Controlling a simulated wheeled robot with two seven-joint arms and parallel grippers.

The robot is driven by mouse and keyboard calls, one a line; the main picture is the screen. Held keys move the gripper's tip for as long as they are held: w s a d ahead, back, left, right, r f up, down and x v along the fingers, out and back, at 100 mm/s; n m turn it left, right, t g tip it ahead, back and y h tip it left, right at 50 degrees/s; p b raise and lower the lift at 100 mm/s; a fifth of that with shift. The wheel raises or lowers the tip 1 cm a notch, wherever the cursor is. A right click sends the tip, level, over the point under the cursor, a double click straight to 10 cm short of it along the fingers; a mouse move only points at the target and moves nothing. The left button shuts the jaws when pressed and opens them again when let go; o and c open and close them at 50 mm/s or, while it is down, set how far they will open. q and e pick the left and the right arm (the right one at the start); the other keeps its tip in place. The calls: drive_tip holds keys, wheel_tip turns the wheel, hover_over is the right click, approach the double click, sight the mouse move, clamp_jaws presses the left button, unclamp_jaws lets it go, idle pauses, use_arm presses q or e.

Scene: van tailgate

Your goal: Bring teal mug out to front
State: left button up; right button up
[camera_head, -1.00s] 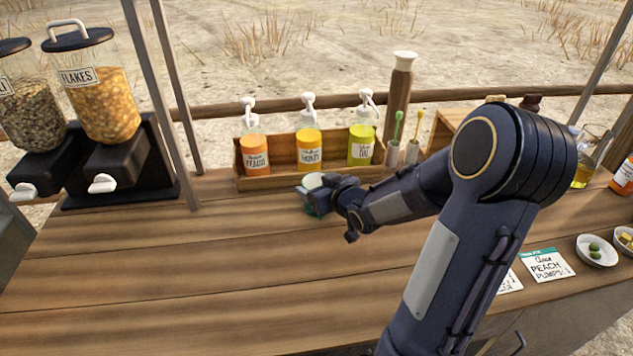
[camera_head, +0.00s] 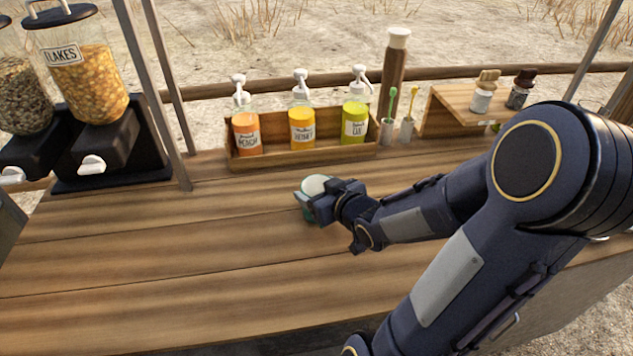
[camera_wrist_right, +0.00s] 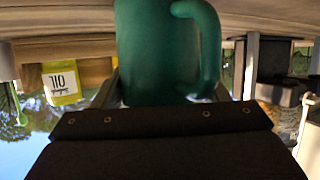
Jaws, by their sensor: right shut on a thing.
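The teal mug (camera_head: 304,201) is in front of the wooden bottle rack on the counter in the head view, mostly hidden by my right gripper (camera_head: 320,200). Its pale, round top (camera_head: 314,185) shows. In the right wrist view the mug (camera_wrist_right: 158,50) fills the upper middle, with its handle (camera_wrist_right: 210,45) at the right. The right gripper is shut on the mug. I cannot tell whether the mug's base touches the counter. My left gripper is not in view.
The wooden rack (camera_head: 310,153) holds orange, yellow and green pump bottles. A dispenser with flakes (camera_head: 85,85) stands at the left. The counter's front left (camera_head: 180,270) is clear.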

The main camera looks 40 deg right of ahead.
drive_tip(key=shift+s+a, duration=0.45)
drive_tip(key=shift+s, duration=0.35)
drive_tip(key=shift+s+a, duration=0.45)
drive_tip(key=shift+s, duration=0.35)
drive_tip(key=shift+s+a, duration=0.45)
drive_tip(key=shift+s, duration=0.35)
drive_tip(key=shift+s+a+f+b, duration=0.1)
drive_tip(key=shift+s+a+b, duration=0.3)
drive_tip(key=shift+b, duration=0.35)
drive_tip(key=shift+s+a+b, duration=0.35)
drive_tip(key=shift+s+b, duration=0.55)
drive_tip(key=shift+b, duration=0.1)
drive_tip(key=o, duration=1.1)
drive_tip(key=shift+o, duration=0.2)
drive_tip(key=shift+s+r, duration=0.1)
drive_tip(key=shift+r, duration=0.1)
